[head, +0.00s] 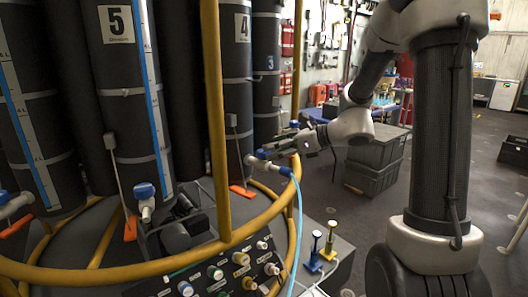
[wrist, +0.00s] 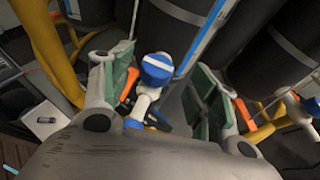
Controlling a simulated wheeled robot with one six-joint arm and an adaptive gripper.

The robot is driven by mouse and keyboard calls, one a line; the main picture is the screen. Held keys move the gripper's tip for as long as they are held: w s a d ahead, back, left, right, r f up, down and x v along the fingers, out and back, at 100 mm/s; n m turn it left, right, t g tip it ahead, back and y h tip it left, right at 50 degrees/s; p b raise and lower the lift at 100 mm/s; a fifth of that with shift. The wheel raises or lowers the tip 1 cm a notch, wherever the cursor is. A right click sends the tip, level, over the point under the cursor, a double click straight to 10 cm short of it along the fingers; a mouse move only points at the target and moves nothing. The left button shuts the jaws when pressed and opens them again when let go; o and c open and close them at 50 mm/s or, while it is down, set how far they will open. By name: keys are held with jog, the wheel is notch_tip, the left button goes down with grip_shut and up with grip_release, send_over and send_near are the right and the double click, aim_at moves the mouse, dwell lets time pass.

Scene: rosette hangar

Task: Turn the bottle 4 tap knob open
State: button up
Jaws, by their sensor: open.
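Bottle 4 (head: 238,75) is a dark upright cylinder with a white "4" label, behind the yellow rail. A white tap with a blue knob (head: 263,154) sits low in front of it, with a blue hose hanging close by. My gripper (head: 281,147) reaches in from the right at the height of this tap. In the wrist view a round blue knob (wrist: 157,69) with a pale stripe stands on a white tap body. My open gripper (wrist: 165,88) has one green-padded finger on each side of it, with visible gaps. Exact depth is hard to tell.
The yellow rail (head: 218,120) rings the bottles and passes close to my gripper. Bottle 5 (head: 118,90) has its own blue-knobbed tap (head: 145,191). A control panel (head: 225,270) lies below, with yellow and blue fittings (head: 322,245) beside it. Grey crates (head: 375,165) stand behind my arm.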

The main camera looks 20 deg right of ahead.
aim_at(264, 154)
jog(key=x, duration=0.5)
jog(key=shift+s, duration=0.1)
jog(key=c, duration=1)
